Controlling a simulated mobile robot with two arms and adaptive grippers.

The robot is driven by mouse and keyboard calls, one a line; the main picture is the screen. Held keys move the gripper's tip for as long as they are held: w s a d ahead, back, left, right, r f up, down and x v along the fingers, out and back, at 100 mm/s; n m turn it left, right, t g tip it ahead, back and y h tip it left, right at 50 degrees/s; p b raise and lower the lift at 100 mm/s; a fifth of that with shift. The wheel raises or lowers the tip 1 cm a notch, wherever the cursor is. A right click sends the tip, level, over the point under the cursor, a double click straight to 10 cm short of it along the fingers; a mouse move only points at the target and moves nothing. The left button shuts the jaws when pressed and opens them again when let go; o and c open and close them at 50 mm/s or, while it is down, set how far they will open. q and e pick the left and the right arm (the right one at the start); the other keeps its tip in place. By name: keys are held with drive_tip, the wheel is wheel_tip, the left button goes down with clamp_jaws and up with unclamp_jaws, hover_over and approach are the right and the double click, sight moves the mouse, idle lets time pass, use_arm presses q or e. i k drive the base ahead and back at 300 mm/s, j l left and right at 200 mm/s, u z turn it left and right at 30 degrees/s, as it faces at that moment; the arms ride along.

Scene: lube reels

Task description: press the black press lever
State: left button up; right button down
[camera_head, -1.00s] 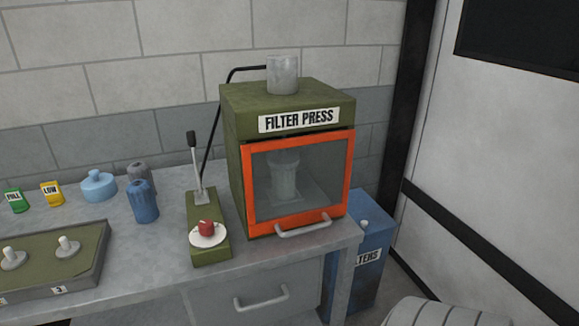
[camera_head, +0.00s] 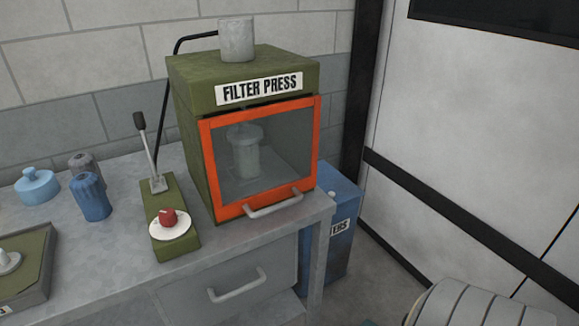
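The press lever (camera_head: 147,147) is a thin metal rod with a black knob (camera_head: 139,120) on top. It leans slightly left and rises from the green control base (camera_head: 181,246) on the bench. A red button or knob (camera_head: 168,217) on a white disc sits at the front of the same base. The green filter press (camera_head: 188,92) stands just right of the lever. Its orange-framed glass door (camera_head: 310,150) is closed, and a pale cylindrical part shows behind the glass. Neither of my grippers is in view.
A grey bench (camera_head: 110,250) holds blue (camera_head: 92,198) and grey filters, a light-blue container (camera_head: 38,186) and a green tray (camera_head: 40,275) at left. A blue bin (camera_head: 335,215) stands right of the bench. A ribbed grey object (camera_head: 470,305) is at lower right.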

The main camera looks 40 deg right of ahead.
sight(139, 121)
drive_tip(key=i+z, duration=0.15)
drive_tip(key=z, duration=0.3)
drive_tip(key=i+j+z, duration=0.1)
drive_tip(key=z, duration=0.35)
drive_tip(key=j+u, duration=0.15)
drive_tip(key=j, duration=2.7)
drive_tip(key=i, duration=0.05)
